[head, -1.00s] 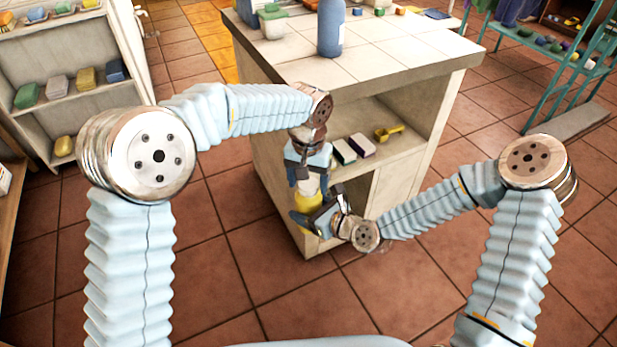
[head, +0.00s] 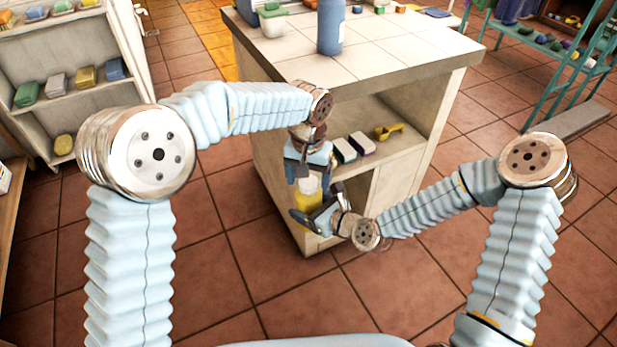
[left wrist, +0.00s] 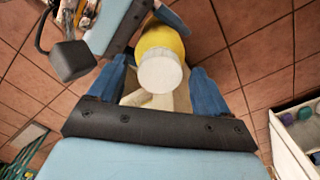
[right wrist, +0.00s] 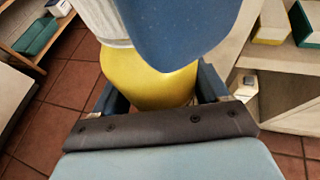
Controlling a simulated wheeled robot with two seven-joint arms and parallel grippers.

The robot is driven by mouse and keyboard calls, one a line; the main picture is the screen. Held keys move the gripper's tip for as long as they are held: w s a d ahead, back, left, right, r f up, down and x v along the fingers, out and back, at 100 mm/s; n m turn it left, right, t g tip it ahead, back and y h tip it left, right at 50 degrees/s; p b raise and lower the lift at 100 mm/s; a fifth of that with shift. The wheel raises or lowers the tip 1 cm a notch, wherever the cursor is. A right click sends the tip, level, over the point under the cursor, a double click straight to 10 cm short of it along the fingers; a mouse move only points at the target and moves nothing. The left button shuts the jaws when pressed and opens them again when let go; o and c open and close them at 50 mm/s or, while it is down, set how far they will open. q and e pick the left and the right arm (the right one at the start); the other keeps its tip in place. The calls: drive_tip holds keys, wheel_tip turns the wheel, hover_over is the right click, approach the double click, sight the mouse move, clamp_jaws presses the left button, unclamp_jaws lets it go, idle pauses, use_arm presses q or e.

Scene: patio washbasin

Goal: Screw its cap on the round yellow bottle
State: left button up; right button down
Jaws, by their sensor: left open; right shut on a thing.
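The round yellow bottle (head: 307,201) is held upright off the floor, in front of the cabinet. My right gripper (head: 319,215) is shut on its body; the right wrist view shows the yellow body (right wrist: 150,85) between its fingers. The white cap (head: 308,184) sits on top of the bottle; the left wrist view shows its round top (left wrist: 160,73). How tightly it is screwed cannot be told. My left gripper (head: 309,170) is open just above the cap, its blue fingers apart on either side. One blue finger hides part of the bottle in the right wrist view.
The tiled cabinet (head: 390,60) stands right behind the grippers, with a blue bottle (head: 330,27) on top. Its shelf holds boxes and a yellow scoop (head: 388,132). A shelf unit (head: 70,60) stands at left and a teal rack (head: 560,60) at right. The floor in front is clear.

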use_arm(q)
wheel_tip(320, 180, up, 12)
idle(0.5)
idle(0.3)
